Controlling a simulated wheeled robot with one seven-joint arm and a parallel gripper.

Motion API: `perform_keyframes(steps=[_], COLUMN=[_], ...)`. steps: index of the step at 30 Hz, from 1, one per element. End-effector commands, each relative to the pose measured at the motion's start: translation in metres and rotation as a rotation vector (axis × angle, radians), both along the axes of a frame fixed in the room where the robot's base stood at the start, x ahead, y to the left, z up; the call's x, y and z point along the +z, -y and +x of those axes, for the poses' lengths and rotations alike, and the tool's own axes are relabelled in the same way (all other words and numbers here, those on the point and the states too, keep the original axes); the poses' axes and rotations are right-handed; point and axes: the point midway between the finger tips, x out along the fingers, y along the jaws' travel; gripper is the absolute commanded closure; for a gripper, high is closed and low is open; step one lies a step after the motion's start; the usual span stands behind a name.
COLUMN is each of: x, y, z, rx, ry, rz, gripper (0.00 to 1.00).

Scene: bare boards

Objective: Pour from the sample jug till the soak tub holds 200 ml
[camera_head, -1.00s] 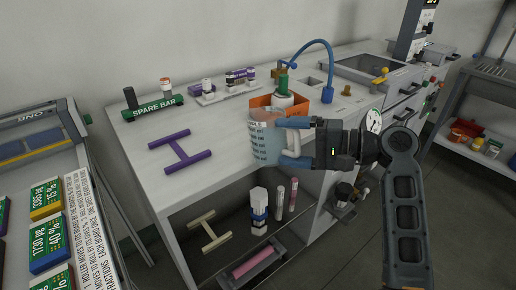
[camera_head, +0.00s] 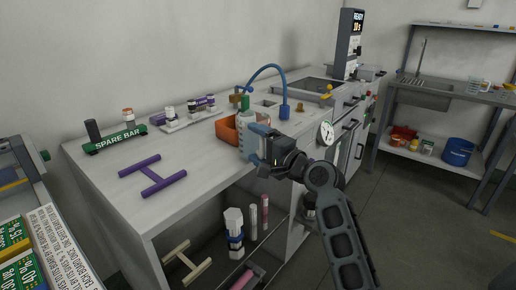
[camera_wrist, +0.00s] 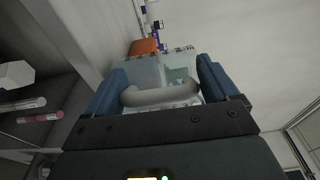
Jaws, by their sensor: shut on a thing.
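My gripper (camera_head: 260,145) is shut on the handle of a clear, pale jug (camera_head: 246,138), which bears printed text and stands out as the sample jug. In the wrist view the blue fingers of my gripper (camera_wrist: 163,95) lie either side of the handle, and the jug (camera_wrist: 148,72) looks upright. An orange open-topped box (camera_head: 227,131) sits on the bench just behind and left of the jug, partly hidden by it. I cannot tell the level in the jug. No tub is marked as the soak tub; a blue tub (camera_head: 458,151) stands on the right-hand table's lower shelf.
Floor between is clear.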

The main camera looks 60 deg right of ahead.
Motion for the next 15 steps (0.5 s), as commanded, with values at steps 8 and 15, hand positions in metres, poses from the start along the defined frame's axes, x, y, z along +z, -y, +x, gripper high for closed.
perform_keyframes(steps=[8,15], x=[0.008,0.014], y=[0.004,0.006], z=[0.001,0.002], rx=[-0.017,-0.016], ry=[-0.006,-0.038], rz=[0.008,0.042], gripper=[0.7,0.7])
